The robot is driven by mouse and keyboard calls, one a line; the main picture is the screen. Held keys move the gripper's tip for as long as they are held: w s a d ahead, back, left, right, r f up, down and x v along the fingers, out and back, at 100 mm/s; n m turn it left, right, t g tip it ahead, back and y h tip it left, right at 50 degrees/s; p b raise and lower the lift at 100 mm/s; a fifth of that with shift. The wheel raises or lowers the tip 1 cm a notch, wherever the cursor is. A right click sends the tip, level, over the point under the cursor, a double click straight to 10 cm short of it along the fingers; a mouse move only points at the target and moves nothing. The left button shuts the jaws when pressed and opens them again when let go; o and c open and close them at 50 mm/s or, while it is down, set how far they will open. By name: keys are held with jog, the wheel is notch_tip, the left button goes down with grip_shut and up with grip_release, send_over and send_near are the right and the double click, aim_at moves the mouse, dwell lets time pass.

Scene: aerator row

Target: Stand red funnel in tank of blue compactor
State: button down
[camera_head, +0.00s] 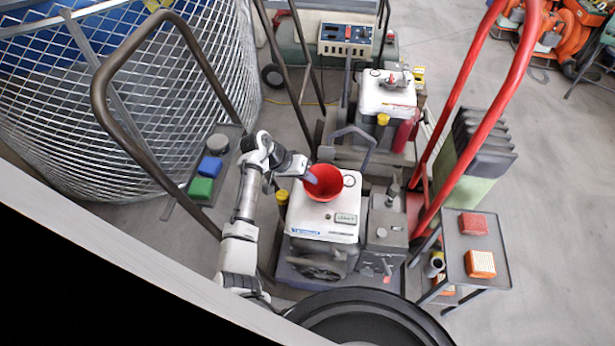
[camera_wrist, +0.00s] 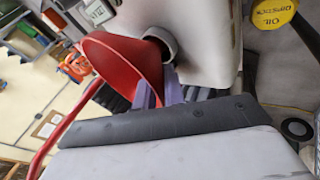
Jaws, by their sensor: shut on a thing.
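The red funnel (camera_head: 327,186) is over the white tank (camera_head: 325,220) of the blue compactor, which has a blue label on its front and a dark blue base. My gripper (camera_head: 312,179) reaches in from the left and is shut on the funnel. In the wrist view, the purple fingers (camera_wrist: 158,92) meet the funnel (camera_wrist: 112,60) at its narrow side. A grey filler neck with a dark opening (camera_wrist: 160,42) shows on the white tank right beside the funnel. The funnel's spout is hidden, so I cannot tell whether it is in the neck.
A yellow oil cap (camera_wrist: 272,12) is beside the tank. A second machine with a white tank (camera_head: 388,95) stands behind. A red handle (camera_head: 480,95) rises on the right by a side table (camera_head: 462,268) bearing boxes. A brown handle (camera_head: 100,95) and wire cage (camera_head: 60,120) stand left.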

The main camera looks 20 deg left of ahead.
jog(key=shift+f, duration=0.45)
jog(key=c, duration=1.4)
grip_release()
jog(key=shift+r, duration=0.2)
jog(key=shift+r+p, duration=3.7)
jog(key=shift+r, duration=0.7)
